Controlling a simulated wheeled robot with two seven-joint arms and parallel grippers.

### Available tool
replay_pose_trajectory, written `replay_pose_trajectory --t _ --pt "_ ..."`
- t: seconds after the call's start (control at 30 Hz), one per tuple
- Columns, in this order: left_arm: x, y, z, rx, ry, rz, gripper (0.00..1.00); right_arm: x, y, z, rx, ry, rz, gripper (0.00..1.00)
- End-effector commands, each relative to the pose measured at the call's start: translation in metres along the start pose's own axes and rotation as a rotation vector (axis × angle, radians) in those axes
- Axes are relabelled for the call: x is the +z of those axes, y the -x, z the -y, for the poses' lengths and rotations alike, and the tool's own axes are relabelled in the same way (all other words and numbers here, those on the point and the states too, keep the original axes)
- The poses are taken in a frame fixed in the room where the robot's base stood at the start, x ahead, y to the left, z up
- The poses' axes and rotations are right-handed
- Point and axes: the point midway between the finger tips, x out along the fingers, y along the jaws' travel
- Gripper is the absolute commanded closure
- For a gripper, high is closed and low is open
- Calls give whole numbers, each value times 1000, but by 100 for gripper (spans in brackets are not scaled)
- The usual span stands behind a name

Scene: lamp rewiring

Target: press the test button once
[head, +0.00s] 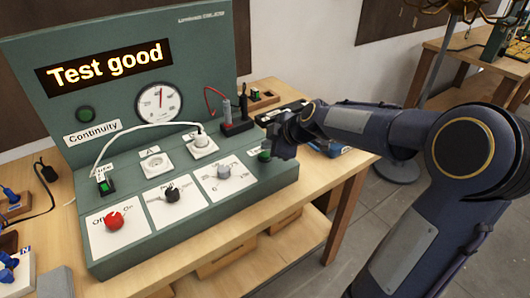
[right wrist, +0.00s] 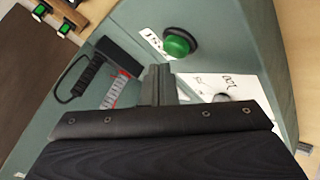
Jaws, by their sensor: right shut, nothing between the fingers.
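The test button is a round green button (head: 264,156) at the right end of the green tester's sloped panel. It shows larger in the right wrist view (right wrist: 180,43), beside a white label reading "Test" (right wrist: 152,42). My right gripper (head: 272,150) is shut and empty, right by the button. In the right wrist view its fingertips (right wrist: 160,70) appear just below the button; I cannot tell whether they touch it. The tester's display (head: 106,68) is lit and reads "Test good". My left gripper is in neither view.
The panel holds a red knob (head: 114,220), a black knob (head: 172,195), a grey knob (head: 223,172), a green switch (head: 104,184) and a plug with a white cord (head: 201,141). A probe holder (head: 237,128) stands behind the button. Blue parts (head: 8,268) lie at the left.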

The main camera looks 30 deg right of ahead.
Motion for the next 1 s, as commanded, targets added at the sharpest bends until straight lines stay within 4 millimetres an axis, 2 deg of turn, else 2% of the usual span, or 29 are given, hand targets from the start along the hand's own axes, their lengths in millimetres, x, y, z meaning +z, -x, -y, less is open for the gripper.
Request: replay_pose_trajectory --t 0.37,0.8,1.0 --pt "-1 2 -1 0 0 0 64 -2 3 -2 1 0 0 100" --pt "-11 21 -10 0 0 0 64 -24 33 -24 1 0 -1 100" --pt "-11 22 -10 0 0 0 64 -25 35 -26 0 0 0 100"
